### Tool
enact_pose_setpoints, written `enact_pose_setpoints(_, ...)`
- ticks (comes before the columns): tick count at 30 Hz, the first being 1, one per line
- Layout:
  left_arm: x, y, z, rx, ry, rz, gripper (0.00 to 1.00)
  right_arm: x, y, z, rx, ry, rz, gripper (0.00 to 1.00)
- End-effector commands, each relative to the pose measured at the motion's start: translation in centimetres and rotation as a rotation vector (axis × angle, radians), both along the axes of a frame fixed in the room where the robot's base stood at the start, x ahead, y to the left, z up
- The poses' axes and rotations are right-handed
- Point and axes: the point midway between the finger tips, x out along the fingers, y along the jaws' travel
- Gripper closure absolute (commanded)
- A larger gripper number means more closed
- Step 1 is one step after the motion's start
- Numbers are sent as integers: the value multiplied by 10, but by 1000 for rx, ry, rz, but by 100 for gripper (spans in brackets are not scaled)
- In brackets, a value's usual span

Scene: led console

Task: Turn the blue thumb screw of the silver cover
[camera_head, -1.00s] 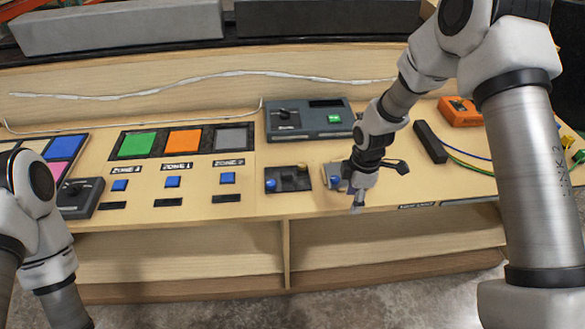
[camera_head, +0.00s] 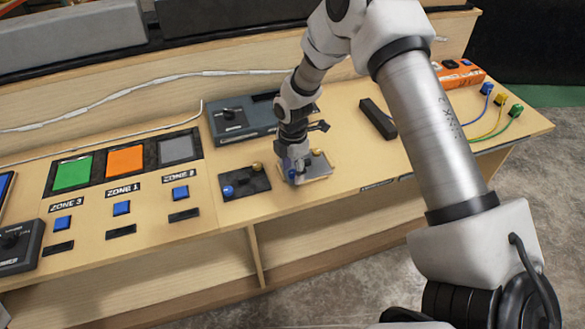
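The silver cover (camera_head: 319,169) is a pale plate lying on the bench right of the dark plate. A yellow thumb screw (camera_head: 316,152) shows at its back edge, and its blue thumb screw (camera_head: 291,174) shows at its left front. My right gripper (camera_head: 299,174) points down over the cover's left part, right at the blue screw. The gripper hides part of the cover and screw; whether its fingers touch or grip the screw is too small to tell. My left gripper is out of view.
Just left is a dark plate (camera_head: 240,188) with its own blue and yellow screws. Behind stands a grey box with a knob (camera_head: 228,124). A black bar (camera_head: 377,119) lies to the right. Blue zone buttons (camera_head: 121,208) are at the left.

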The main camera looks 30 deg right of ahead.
Motion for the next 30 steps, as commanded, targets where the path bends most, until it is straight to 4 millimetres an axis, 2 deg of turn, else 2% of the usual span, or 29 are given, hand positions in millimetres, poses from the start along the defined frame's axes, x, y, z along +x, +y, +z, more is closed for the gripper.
enact_pose_setpoints(1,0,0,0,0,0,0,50,0,0,0,0,0,0,63)
enact_pose_setpoints(4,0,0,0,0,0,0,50,0,0,0,0,1,0,98)
enact_pose_setpoints(5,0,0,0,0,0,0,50,0,0,0,0,1,0,100)
enact_pose_setpoints(20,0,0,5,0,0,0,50,-1,0,0,0,4,-65,100)
enact_pose_setpoints(30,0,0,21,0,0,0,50,-2,0,1,1,7,-302,100)
